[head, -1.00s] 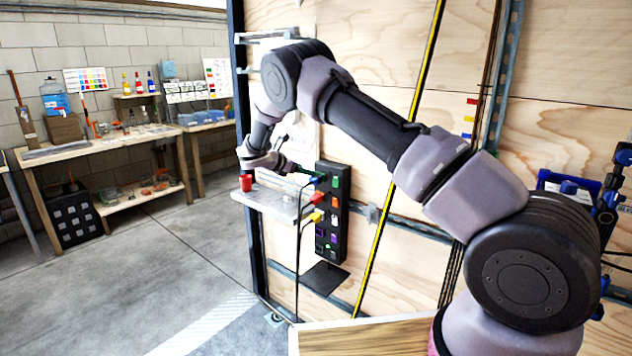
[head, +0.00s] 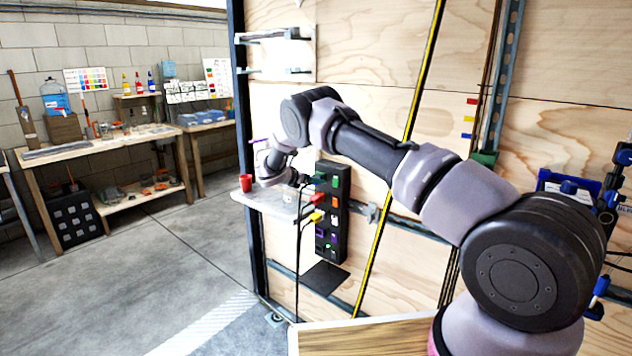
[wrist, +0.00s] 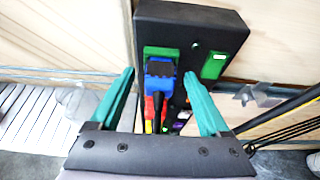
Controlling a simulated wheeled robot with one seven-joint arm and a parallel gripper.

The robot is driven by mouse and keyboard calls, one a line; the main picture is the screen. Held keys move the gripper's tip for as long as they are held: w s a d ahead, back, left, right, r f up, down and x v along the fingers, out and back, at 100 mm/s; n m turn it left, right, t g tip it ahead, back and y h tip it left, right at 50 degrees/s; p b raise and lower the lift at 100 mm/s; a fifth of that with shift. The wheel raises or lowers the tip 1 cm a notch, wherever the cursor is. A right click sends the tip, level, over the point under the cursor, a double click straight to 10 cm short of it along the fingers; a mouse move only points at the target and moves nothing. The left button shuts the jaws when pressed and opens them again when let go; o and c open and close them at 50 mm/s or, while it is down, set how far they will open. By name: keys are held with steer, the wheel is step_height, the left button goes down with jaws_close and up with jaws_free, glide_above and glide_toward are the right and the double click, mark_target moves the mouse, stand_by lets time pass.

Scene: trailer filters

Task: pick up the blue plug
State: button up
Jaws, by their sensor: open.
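The blue plug (wrist: 160,68) has a dark ridged back and a black cable, and sits at the green-edged top socket of the black socket panel (wrist: 205,20) in the wrist view. My gripper (wrist: 159,76) is open, with one green finger on the left of the plug and one on the right. Gaps show between the plug and both fingers. In the head view my gripper (head: 306,181) is at the upper left of the panel (head: 333,240), and I cannot make out the blue plug there.
Below it on the panel are a red plug (head: 317,199) and a yellow plug (head: 316,216) with hanging black cables. A red cup (head: 245,183) stands on the shelf (head: 262,205) to the left. The plywood wall (head: 380,120) is behind the panel.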

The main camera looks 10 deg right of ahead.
steer(key=shift+w+d+f, duration=0.1)
steer(key=shift+w+d, duration=0.1)
steer(key=shift+w, duration=0.05)
jaws_close()
steer(key=shift+s+a+r, duration=0.25)
steer(key=shift+a+r, duration=0.05)
steer(key=shift+r, duration=0.15)
steer(key=r+v, duration=0.1)
steer(key=v, duration=1.4)
steer(key=shift+w+d+r, duration=0.2)
steer(key=shift+d+r, duration=0.05)
steer(key=shift+d, duration=0.05)
steer(key=shift+s+a, duration=0.15)
steer(key=shift+s+a+f, duration=0.2)
steer(key=shift+s+a, duration=1.05)
